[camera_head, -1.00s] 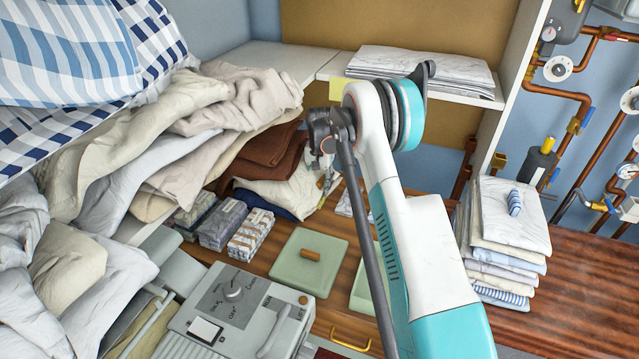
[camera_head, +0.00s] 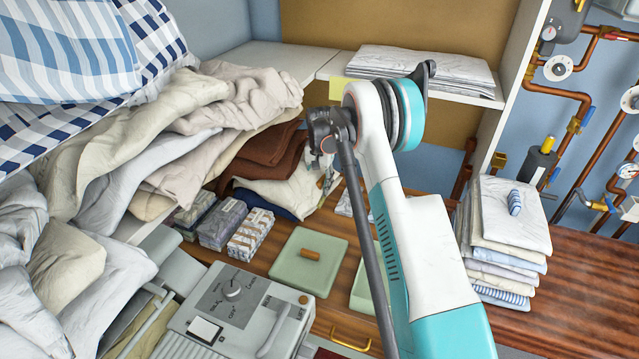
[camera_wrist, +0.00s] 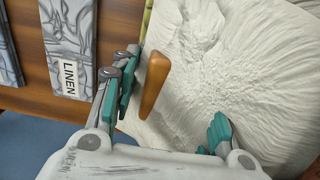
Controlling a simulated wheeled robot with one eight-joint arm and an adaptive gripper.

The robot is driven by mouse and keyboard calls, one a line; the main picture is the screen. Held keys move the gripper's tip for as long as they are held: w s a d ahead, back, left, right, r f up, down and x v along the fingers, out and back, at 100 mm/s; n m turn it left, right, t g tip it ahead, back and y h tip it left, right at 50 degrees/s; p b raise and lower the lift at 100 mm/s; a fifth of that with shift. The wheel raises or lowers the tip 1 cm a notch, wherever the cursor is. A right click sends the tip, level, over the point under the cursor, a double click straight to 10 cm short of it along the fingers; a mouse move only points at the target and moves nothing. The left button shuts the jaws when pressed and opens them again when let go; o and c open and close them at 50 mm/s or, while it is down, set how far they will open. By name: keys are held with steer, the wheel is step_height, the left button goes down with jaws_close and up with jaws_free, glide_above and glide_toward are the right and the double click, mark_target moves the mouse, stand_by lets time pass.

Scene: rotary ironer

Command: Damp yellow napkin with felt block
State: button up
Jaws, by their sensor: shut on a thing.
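In the wrist view my gripper (camera_wrist: 172,92) has its two teal-padded fingers around an orange-brown wooden handle (camera_wrist: 155,84). The handle shows close to the left finger. What it is fixed to is hidden, so I cannot tell whether it belongs to the felt block. A creased off-white surface (camera_wrist: 215,55) fills the area behind it. In the head view my arm covers much of the middle, and the fingers cannot be made out clearly. I cannot pick out the yellow napkin with certainty in either view.
A green lid-like plate (camera_head: 308,258) with a wooden handle lies on the wooden counter (camera_head: 580,290). A grey control box (camera_head: 245,305) stands in front. Banded bundles (camera_head: 222,222) and heaped cloths (camera_head: 190,120) are left. A folded stack (camera_head: 505,235) stands right. One bundle (camera_wrist: 70,45) reads LINEN.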

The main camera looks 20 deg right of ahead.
steer(key=shift+r, duration=0.1)
stand_by(0.3)
steer(key=shift+r+p, duration=1.5)
steer(key=shift+r, duration=1.9)
